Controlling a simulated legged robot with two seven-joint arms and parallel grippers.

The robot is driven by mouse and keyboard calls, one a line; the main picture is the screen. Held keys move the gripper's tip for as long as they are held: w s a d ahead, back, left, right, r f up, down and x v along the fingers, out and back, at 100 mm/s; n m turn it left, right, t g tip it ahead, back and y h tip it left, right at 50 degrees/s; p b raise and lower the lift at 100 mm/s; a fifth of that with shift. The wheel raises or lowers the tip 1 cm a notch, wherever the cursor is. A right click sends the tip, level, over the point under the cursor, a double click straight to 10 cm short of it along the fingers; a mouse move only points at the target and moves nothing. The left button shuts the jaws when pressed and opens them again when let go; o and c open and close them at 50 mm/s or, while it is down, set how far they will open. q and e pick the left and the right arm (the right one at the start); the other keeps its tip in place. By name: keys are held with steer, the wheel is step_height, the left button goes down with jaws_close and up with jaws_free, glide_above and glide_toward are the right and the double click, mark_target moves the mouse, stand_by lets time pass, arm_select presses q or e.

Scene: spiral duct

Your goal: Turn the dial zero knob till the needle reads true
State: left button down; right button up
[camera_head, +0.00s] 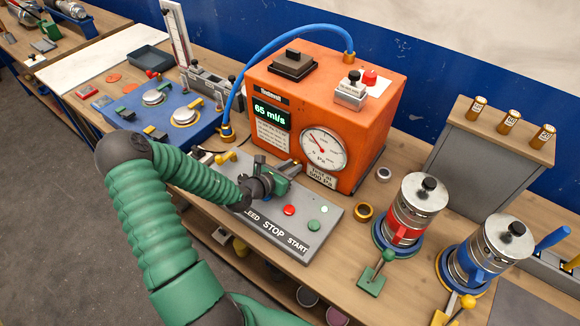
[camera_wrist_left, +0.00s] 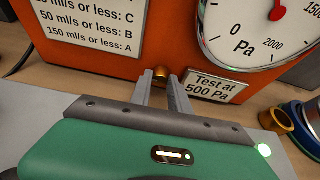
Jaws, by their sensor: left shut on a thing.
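The pressure dial (camera_head: 323,148) is a round white gauge on the front of an orange tester (camera_head: 372,110). Its red needle points up and left in the head view. In the wrist view the dial (camera_wrist_left: 250,35) is cut off, and only the needle's lower part (camera_wrist_left: 278,12) shows. The small brass zero knob (camera_wrist_left: 160,72) sits on the orange face, below and left of the dial. My left gripper (camera_head: 296,166) reaches the tester's front. In the wrist view its two fingers (camera_wrist_left: 162,82) are shut on the knob. My right gripper is not in view.
A grey panel (camera_head: 318,238) with a red stop button and green start button lies under my left gripper. A blue hose (camera_head: 285,38) arches over the tester. A brass ring (camera_head: 364,211) and red and blue canisters (camera_head: 408,212) stand right. A blue unit (camera_head: 160,108) stands left.

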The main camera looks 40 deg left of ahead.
arm_select(q)
steer(key=shift+d, duration=0.1)
steer(key=shift+d+f+m+y, duration=0.15)
steer(key=shift+m+y, duration=0.25)
steer(key=shift+m, duration=0.2)
